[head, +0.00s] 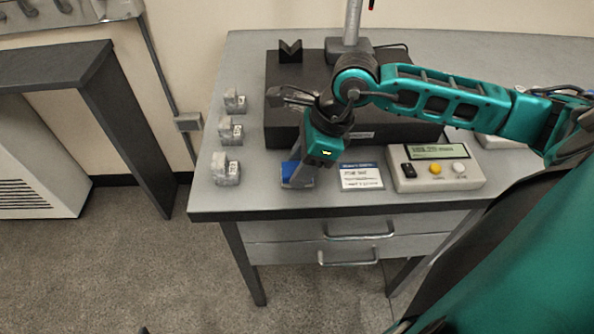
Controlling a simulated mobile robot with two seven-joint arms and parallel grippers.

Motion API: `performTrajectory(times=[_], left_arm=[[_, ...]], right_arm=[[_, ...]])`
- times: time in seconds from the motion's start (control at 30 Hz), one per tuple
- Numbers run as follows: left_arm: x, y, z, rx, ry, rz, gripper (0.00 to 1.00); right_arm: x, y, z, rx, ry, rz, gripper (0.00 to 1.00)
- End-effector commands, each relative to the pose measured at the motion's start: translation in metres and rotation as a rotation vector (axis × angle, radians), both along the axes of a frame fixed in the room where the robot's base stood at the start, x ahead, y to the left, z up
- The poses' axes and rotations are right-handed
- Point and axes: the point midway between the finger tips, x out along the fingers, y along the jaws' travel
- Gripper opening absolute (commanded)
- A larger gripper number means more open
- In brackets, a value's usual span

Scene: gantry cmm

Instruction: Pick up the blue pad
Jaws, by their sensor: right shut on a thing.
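The blue pad (287,171) is at the front left of the grey bench top, and part of it is hidden behind my right gripper. My right gripper (298,182) points down at the pad and is shut on it. I cannot tell whether the pad is clear of the bench top.
A dark block (285,128) with a black V-block (290,51) on it stands behind the gripper. Several metal blocks (227,168) line the bench's left side. A label card (361,177) and a button box (436,169) lie to the right. Drawers (300,251) are below.

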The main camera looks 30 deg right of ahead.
Motion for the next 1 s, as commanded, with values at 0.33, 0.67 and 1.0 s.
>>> performTrajectory(times=[0.33,0.67,1.0], left_arm=[[0.000,0.000,0.000,0.000,0.001,0.000,0.59],[-0.002,0.000,0.004,0.000,0.004,0.001,0.59],[-0.002,0.000,0.014,0.000,0.005,0.001,0.59]], right_arm=[[0.001,0.000,0.004,0.000,-0.002,0.000,0.17],[0.001,0.000,0.057,0.000,-0.008,0.001,0.17],[0.001,0.000,0.156,0.001,-0.008,0.000,0.17]])
